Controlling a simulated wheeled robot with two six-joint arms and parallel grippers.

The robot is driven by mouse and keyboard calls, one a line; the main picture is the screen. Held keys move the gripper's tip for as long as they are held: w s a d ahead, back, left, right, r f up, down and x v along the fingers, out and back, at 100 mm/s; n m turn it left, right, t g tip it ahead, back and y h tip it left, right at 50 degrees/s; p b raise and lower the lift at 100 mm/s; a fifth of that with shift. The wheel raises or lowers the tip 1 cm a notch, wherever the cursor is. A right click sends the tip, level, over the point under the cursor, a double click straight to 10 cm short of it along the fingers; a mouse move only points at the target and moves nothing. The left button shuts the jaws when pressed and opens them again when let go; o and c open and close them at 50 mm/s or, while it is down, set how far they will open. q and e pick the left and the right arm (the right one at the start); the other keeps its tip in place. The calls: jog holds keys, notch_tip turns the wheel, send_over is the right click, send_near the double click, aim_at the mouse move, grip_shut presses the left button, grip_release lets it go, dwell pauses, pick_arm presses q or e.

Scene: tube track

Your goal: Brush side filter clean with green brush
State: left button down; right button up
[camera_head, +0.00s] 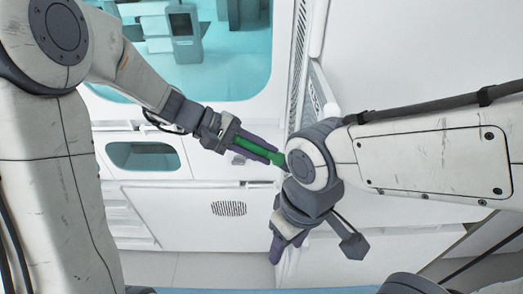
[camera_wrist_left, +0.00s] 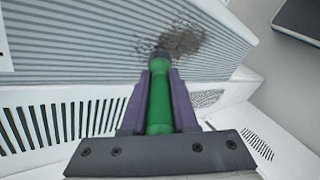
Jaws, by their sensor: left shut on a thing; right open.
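My left gripper (camera_head: 270,152) is shut on the green brush (camera_head: 251,147), which points to the right toward the side wall. In the left wrist view the green brush (camera_wrist_left: 160,105) sits between the purple fingers, its dark head pointing away from me. The side filter (camera_wrist_left: 85,55) is a grey ridged panel there, with a dark dirt patch (camera_wrist_left: 183,38) on it. The brush head overlaps the lower left edge of the dirt; I cannot tell whether it touches. My right gripper (camera_head: 284,246) is open and hangs low, with no object visible in it.
A white slotted wall panel (camera_wrist_left: 65,120) lies below the filter. My right forearm crosses the right side of the head view and hides part of the side wall. A large window (camera_head: 235,60) and a white wall with a round-cornered opening (camera_head: 143,156) stand behind.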

pick_arm(q)
jog(key=shift+d, duration=0.55)
jog(key=shift+r, duration=0.1)
jog(key=shift+r+p, duration=0.5)
jog(key=shift+r, duration=0.55)
jog(key=shift+f, duration=0.1)
jog(key=shift+f+b, duration=1.8)
jog(key=shift+b, duration=0.15)
jog(key=shift+r, duration=0.2)
jog(key=shift+r+p, duration=0.7)
jog(key=shift+r, duration=0.15)
